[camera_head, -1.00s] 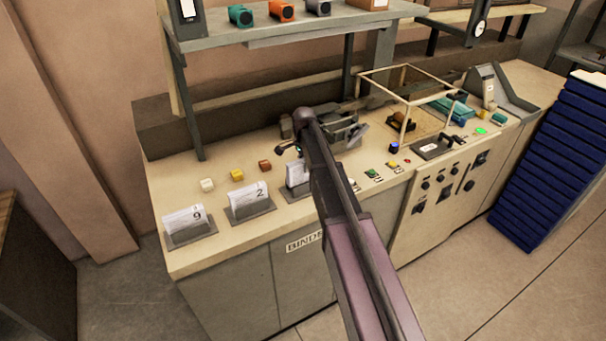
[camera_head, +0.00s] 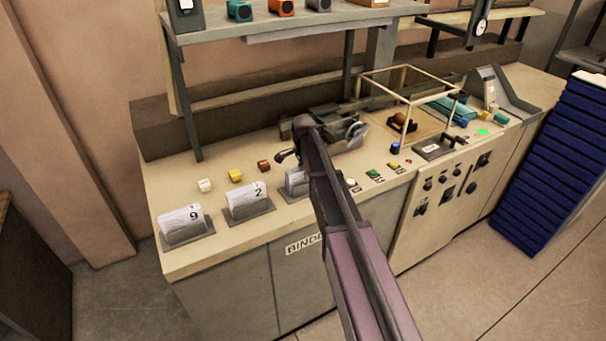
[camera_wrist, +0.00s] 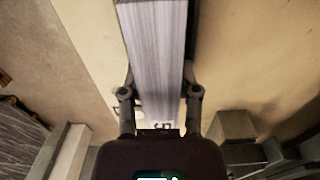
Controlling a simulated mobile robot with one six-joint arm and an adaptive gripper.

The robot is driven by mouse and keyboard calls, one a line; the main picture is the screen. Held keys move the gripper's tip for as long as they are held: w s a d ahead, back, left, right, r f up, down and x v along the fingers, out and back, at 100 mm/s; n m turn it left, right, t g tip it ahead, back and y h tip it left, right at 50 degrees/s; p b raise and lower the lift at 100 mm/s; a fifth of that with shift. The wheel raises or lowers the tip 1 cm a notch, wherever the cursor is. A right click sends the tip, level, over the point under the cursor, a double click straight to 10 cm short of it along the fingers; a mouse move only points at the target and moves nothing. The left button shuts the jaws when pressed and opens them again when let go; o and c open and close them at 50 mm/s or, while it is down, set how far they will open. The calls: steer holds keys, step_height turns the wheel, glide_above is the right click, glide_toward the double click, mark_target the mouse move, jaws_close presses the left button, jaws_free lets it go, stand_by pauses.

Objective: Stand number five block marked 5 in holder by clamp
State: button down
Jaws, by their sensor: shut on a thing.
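In the wrist view my gripper (camera_wrist: 160,94) is shut on the number five block (camera_wrist: 156,55), a thick stack of pale sheets with grey-streaked edges. A dark 5 shows upside down at its near end, between the fingers. In the head view my gripper's fingers and the held block cannot be made out clearly behind my arm. A grey metal clamp-like device (camera_head: 350,134) stands on the bench just right of my wrist. A white piece in a grey holder (camera_head: 297,187) is partly covered by my arm, so its mark is unreadable. I cannot tell whether the held block touches a holder.
Blocks marked 9 (camera_head: 183,222) and 2 (camera_head: 244,196) stand in grey holders at the bench's front left. A clear framed box (camera_head: 408,92) is on the right. A shelf (camera_head: 290,27) overhangs the back.

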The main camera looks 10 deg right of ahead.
steer(key=shift+f, duration=0.15)
steer(key=shift+c, duration=1.6)
jaws_free()
step_height(320, 180, up, 12)
steer(key=p, duration=1.2)
steer(key=s+n, duration=1.4)
steer(key=s, duration=1.5)
steer(key=shift+a, duration=0.1)
